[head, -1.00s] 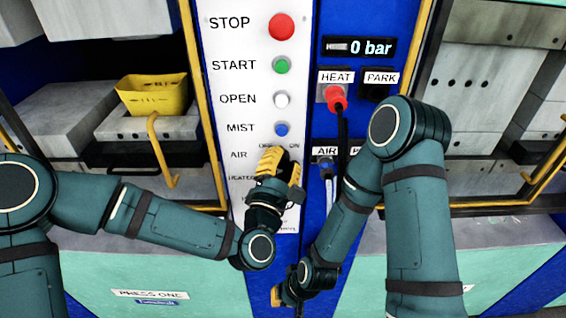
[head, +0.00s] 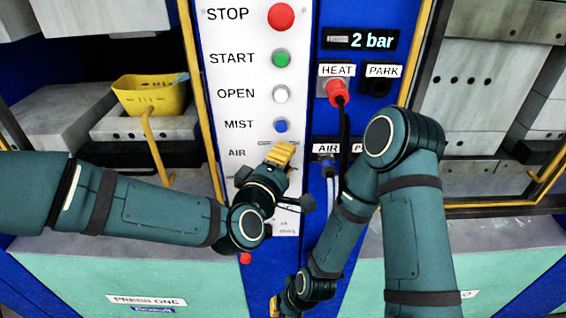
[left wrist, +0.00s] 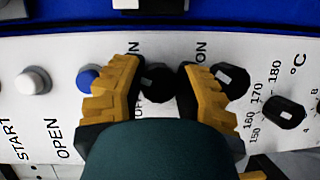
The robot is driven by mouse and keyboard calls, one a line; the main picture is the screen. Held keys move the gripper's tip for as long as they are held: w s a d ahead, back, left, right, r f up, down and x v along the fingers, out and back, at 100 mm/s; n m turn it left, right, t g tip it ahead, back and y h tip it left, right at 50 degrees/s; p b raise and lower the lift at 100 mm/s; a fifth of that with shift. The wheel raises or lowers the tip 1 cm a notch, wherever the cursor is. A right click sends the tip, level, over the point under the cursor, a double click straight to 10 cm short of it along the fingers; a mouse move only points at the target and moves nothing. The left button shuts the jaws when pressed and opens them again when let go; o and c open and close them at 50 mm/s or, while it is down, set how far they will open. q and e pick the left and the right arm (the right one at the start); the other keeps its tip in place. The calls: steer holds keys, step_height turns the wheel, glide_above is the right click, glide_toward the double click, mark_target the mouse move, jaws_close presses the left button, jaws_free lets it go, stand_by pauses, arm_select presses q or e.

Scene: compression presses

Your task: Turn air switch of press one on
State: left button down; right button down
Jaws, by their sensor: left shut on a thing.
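The white panel of press one (head: 222,85) carries the AIR row, with a dark round air switch (left wrist: 158,82) showing between my fingers in the left wrist view. My left gripper (left wrist: 160,85) has its yellow fingers on either side of this switch and is shut on it. In the head view the left gripper (head: 281,155) covers the switch. The pressure display (head: 360,40) reads 2 bar. My right gripper (head: 275,306) hangs low at the bottom edge, mostly hidden, and its finger state cannot be made out.
STOP (head: 281,17), START (head: 281,58), OPEN (head: 281,94) and MIST (head: 281,126) buttons line up above. Beside my fingers is a second dark knob (left wrist: 232,80). A red plug with a black cable (head: 338,93) sits in HEAT. A yellow basket (head: 150,95) stands in the left press.

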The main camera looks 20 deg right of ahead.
arm_select(q)
steer(key=shift+r+m, duration=0.1)
steer(key=shift+m, duration=0.4)
steer(key=shift+g, duration=0.3)
steer(key=c, duration=0.6)
jaws_free()
steer(key=shift+w, duration=0.1)
steer(key=shift+f, duration=0.2)
steer(key=v, duration=0.8)
steer(key=shift+r, duration=0.25)
